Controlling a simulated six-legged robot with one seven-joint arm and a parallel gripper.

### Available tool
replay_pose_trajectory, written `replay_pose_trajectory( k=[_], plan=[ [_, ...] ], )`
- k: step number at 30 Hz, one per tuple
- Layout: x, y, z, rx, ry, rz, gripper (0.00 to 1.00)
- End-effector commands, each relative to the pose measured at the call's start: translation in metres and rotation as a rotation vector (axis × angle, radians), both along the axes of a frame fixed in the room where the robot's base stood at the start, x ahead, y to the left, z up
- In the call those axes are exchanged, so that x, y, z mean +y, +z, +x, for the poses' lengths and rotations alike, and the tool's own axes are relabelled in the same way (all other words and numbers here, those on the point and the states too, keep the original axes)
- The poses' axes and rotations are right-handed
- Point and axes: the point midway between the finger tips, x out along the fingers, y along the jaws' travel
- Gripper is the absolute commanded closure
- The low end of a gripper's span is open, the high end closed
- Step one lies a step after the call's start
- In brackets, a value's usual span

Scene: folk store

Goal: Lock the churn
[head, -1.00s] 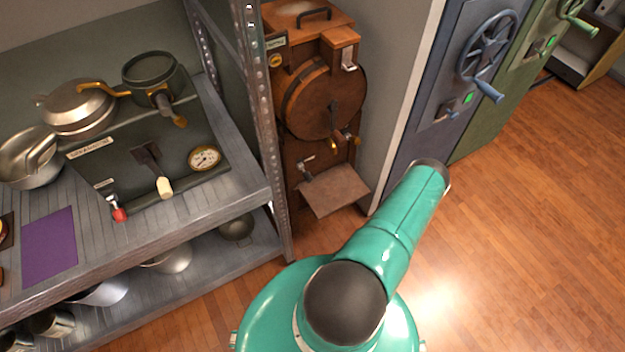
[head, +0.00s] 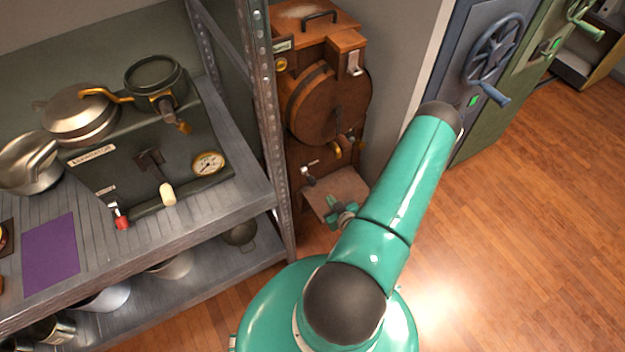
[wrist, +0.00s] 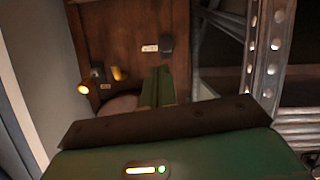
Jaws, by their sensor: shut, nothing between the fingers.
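The churn is a brown wooden cabinet with a round drum (head: 318,103) on its front, behind the shelf post in the head view. Brass-coloured fittings (head: 337,150) sit at the drum's lower right. A small dark-handled lever (head: 309,175) with a pale label is lower left, above a wooden ledge (head: 350,184). My gripper (head: 333,203) is over the ledge, partly hidden by my arm. In the wrist view its green fingers (wrist: 157,86) are together and empty, pointing at the churn's wooden front (wrist: 125,25). A pale label (wrist: 150,48), a dark knob and a brass fitting (wrist: 84,89) show there, apart from the fingers.
A metal shelf (head: 262,100) with pots and a dark control panel (head: 125,165) stands left of the churn. Its perforated post is close to my gripper in the wrist view (wrist: 265,60). A blue door with a wheel (head: 495,48) is right. Open wooden floor lies at right.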

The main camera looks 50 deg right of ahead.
Motion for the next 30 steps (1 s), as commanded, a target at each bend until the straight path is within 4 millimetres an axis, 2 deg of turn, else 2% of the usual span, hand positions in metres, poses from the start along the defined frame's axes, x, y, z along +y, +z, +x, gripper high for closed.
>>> replay_pose_trajectory(
  k=[1, 3, 7, 14, 24, 30],
  plan=[
    [0.004, 0.017, 0.006, -0.058, 0.022, -0.026, 1.0],
    [0.009, 0.034, 0.01, -0.121, 0.042, -0.051, 1.0],
    [0.011, 0.045, 0.015, -0.164, 0.055, -0.067, 1.0],
    [0.001, 0.037, 0.041, -0.163, 0.056, -0.068, 1.0],
    [-0.022, 0.022, 0.104, -0.162, 0.054, -0.066, 1.0],
    [-0.027, -0.007, 0.104, -0.16, 0.052, -0.064, 1.0]
  ],
)
